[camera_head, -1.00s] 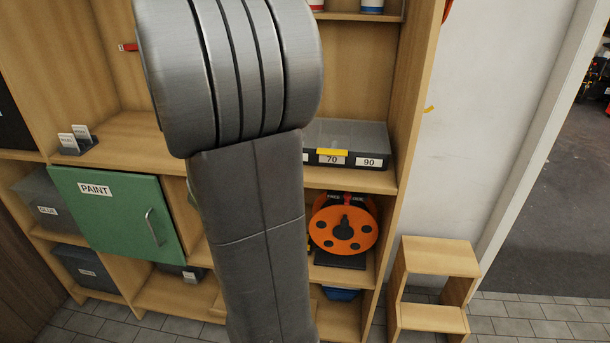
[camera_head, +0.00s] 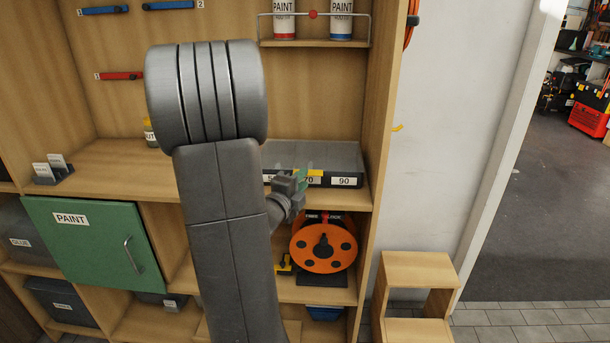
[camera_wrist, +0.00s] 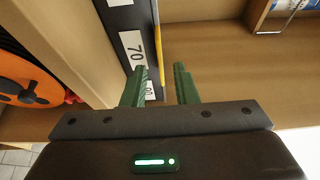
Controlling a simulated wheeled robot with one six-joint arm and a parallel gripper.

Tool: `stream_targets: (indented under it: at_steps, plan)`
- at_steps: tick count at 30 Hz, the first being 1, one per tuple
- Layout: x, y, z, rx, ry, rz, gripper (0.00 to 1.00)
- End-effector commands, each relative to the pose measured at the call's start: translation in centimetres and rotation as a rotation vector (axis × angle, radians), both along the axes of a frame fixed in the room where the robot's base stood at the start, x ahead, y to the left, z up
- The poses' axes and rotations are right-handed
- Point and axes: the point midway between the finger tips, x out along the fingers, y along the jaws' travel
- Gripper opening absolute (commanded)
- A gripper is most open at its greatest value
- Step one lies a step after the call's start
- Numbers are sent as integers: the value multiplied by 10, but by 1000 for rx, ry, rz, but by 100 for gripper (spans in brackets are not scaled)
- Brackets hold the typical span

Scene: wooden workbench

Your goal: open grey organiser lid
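The grey organiser (camera_head: 345,168) sits on the shelf right of my arm in the head view. Its translucent grey lid (camera_head: 335,152) lies flat and shut, with a yellow tab (camera_head: 315,173) at the front edge. The labels 70 and 90 show on its dark front. My gripper (camera_head: 304,177) is at the front, by the yellow tab. In the wrist view, its green fingers (camera_wrist: 160,85) are apart, with the tab's yellow strip (camera_wrist: 158,42) running in line with the gap between them. I cannot tell whether they touch it. My arm hides the organiser's left part.
Below is an orange cable reel (camera_head: 324,247). Paint cans (camera_head: 341,20) stand behind a rail on the shelf above. A green PAINT door (camera_head: 95,250) is at left, and a wooden step stool (camera_head: 420,290) stands at lower right. The shelf's side panel is just right of the organiser.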

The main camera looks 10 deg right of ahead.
Motion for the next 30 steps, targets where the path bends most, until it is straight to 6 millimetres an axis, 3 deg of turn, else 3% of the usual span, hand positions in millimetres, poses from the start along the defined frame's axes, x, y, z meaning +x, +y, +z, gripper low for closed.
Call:
stream_targets:
  at_steps: [6,16,17,21,30]
  plan:
    - [18,-15,0,1,-1,0,26]
    - [22,-17,0,-1,-1,1,26]
    - [22,-17,0,-1,-1,1,24]
    - [22,-17,0,-1,-1,1,0]
    - [22,-17,0,0,0,1,0]
